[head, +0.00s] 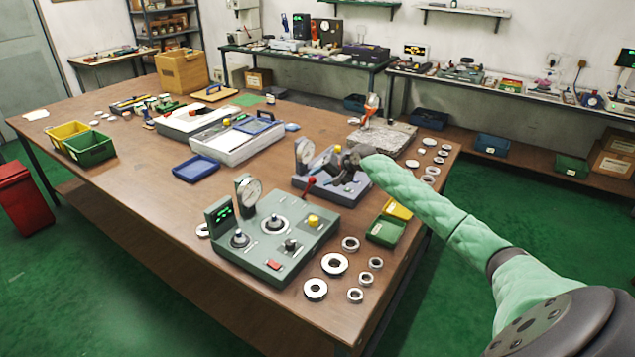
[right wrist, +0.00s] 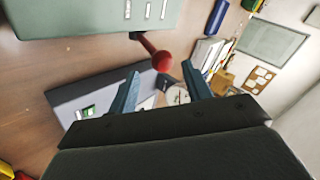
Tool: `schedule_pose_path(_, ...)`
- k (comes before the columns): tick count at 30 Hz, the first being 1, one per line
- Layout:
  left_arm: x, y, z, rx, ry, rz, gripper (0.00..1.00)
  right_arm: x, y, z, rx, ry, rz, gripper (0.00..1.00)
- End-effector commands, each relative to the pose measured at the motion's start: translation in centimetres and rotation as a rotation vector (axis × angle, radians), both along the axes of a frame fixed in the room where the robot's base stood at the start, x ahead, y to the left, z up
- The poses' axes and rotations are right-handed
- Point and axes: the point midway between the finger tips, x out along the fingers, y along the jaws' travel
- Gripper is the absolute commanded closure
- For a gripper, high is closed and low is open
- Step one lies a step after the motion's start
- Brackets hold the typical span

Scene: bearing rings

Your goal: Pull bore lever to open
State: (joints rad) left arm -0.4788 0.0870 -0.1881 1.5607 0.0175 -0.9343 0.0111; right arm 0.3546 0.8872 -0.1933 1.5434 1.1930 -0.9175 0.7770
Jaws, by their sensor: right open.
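The green-grey bore gauge unit (head: 262,262) stands near the front of the wooden table. A lever with a red knob (head: 309,182) sticks up at its back edge. In the right wrist view the red knob (right wrist: 162,61) shows near the fingertips, with its dark stem at the edge of the green housing (right wrist: 90,14). My right gripper (head: 354,158) is over the blue-grey gauge unit (head: 345,193), behind and right of the lever. Its two blue fingers (right wrist: 160,72) are apart, and the knob appears between their tips; contact cannot be told. My left gripper is out of view.
Several metal rings (head: 334,264) lie right of the green unit. A small green bin (head: 386,231) stands at the table's right edge. A granite plate (head: 382,139) lies behind the blue-grey unit. A blue tray (head: 196,169) lies to the left. The table's front left is clear.

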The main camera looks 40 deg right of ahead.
Motion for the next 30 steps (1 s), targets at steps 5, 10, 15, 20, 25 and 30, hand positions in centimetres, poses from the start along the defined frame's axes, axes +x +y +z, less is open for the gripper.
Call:
schedule_pose_path(5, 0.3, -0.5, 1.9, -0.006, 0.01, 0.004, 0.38, -1.9, -0.8, 1.4, -0.001, 0.0, 0.001, 0.51)
schedule_pose_path(10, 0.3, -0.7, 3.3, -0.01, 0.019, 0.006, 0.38, -3.0, -1.2, 2.4, -0.001, 0.001, 0.0, 0.51)
schedule_pose_path(15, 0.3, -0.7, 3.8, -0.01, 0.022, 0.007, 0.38, -3.3, -1.3, 2.8, 0.002, 0.001, -0.001, 0.51)
schedule_pose_path(20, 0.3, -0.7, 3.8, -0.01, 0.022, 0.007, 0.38, -3.3, -1.3, 2.8, 0.002, 0.001, -0.001, 0.51)
schedule_pose_path(25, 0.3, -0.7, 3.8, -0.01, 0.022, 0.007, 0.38, -3.3, -1.3, 2.8, 0.001, 0.001, 0.0, 0.51)
schedule_pose_path(30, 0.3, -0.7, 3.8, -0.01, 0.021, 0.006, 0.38, -3.2, -1.3, 2.9, 0.001, 0.001, 0.0, 0.51)
